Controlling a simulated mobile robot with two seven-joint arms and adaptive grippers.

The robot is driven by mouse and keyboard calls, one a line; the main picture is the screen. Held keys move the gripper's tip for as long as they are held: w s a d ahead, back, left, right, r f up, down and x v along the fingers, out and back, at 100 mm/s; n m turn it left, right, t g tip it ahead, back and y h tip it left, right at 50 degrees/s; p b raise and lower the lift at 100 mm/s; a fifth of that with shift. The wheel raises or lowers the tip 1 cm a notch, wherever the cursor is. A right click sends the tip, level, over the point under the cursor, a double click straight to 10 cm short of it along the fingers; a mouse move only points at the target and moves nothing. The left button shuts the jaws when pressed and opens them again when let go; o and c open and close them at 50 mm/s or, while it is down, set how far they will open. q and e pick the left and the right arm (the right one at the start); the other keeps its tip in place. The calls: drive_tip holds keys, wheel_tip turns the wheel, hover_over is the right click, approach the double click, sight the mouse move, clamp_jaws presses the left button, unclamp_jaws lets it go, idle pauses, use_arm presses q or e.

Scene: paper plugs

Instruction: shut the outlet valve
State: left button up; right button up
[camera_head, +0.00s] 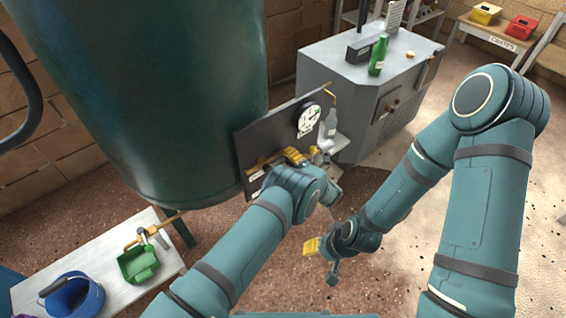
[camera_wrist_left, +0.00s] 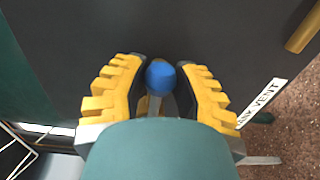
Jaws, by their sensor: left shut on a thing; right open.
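My left gripper (camera_head: 293,157) is at the dark panel (camera_head: 262,137) beside the big green tank. In the left wrist view, its yellow fingers (camera_wrist_left: 160,72) are shut on a round blue knob (camera_wrist_left: 161,77). What the knob is fixed to is mostly hidden. A white label (camera_wrist_left: 262,102) near it reads "…ANK VENT", its start covered by a finger. No label naming the outlet valve is readable. A brass pipe with a valve (camera_head: 150,232) comes from the tank's base over a green tray (camera_head: 138,264). My right gripper (camera_head: 318,247) is open, low over the floor.
A white gauge (camera_head: 309,119) and a clear bottle (camera_head: 328,127) are at the panel's right side. A grey cabinet (camera_head: 335,68) carries a green bottle (camera_head: 378,55). A blue bucket (camera_head: 75,297) stands on the white bench (camera_head: 28,292).

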use_arm(q)
drive_tip(key=shift+s+a+r+n+p, duration=0.1)
drive_tip(key=shift+r+n+p, duration=0.35)
drive_tip(key=shift+r+n, duration=0.95)
drive_tip(key=shift+f, duration=0.25)
drive_tip(key=shift+s+a+r+n+p, duration=0.1)
drive_tip(key=shift+a+r+n+p, duration=0.1)
drive_tip(key=shift+r+n+p, duration=0.45)
drive_tip(key=shift+s+a+r+n, duration=0.2)
drive_tip(key=shift+r+n, duration=0.2)
drive_tip(key=shift+n, duration=0.65)
